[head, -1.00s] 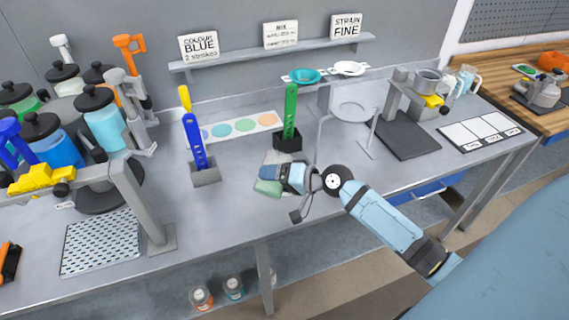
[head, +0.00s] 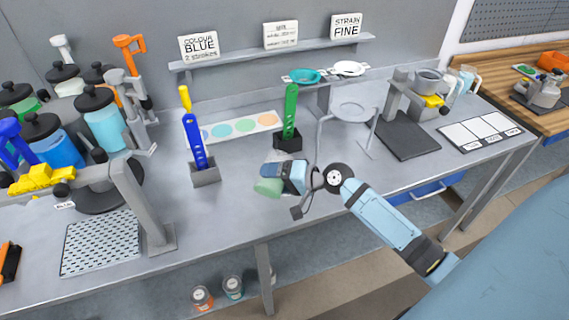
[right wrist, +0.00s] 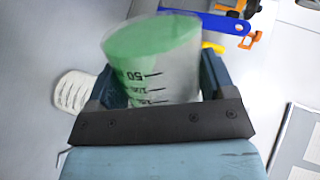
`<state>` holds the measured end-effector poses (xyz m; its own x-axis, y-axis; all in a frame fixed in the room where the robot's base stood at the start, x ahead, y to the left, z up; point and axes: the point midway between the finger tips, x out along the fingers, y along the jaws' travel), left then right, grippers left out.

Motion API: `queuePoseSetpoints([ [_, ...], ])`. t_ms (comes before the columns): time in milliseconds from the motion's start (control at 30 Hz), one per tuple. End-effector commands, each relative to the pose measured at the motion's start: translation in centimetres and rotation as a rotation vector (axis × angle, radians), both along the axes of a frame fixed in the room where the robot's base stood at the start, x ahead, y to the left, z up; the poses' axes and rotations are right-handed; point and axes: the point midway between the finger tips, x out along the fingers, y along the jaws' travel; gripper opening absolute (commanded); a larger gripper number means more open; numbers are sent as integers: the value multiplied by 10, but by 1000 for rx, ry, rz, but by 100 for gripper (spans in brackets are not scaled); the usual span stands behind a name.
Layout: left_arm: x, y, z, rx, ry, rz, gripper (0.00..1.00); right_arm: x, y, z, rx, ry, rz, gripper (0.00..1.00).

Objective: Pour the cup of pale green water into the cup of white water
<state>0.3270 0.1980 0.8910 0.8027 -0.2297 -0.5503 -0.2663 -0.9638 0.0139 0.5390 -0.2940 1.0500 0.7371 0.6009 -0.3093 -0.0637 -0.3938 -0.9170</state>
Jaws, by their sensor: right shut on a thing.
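My right gripper (head: 276,180) is shut on a clear graduated cup of pale green water (head: 268,187), above the middle of the bench. In the right wrist view this cup (right wrist: 150,60) sits between the two blue fingers (right wrist: 160,80), tilted, with the green showing near its far end. My left gripper is not in view.
A green tool in a black holder (head: 288,140) stands close behind my gripper. A blue tool in a grey holder (head: 204,174) is to the left. A wire stand (head: 352,108) is to the right. The bench front between them is clear.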

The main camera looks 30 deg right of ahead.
Motion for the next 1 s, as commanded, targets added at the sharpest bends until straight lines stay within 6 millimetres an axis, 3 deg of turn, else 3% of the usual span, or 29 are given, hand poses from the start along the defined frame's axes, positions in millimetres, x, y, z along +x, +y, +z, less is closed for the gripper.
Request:
queuePoseSetpoints([
  [1000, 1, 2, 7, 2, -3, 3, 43, 6, -8, 9, 90, 66, -1, 51],
])
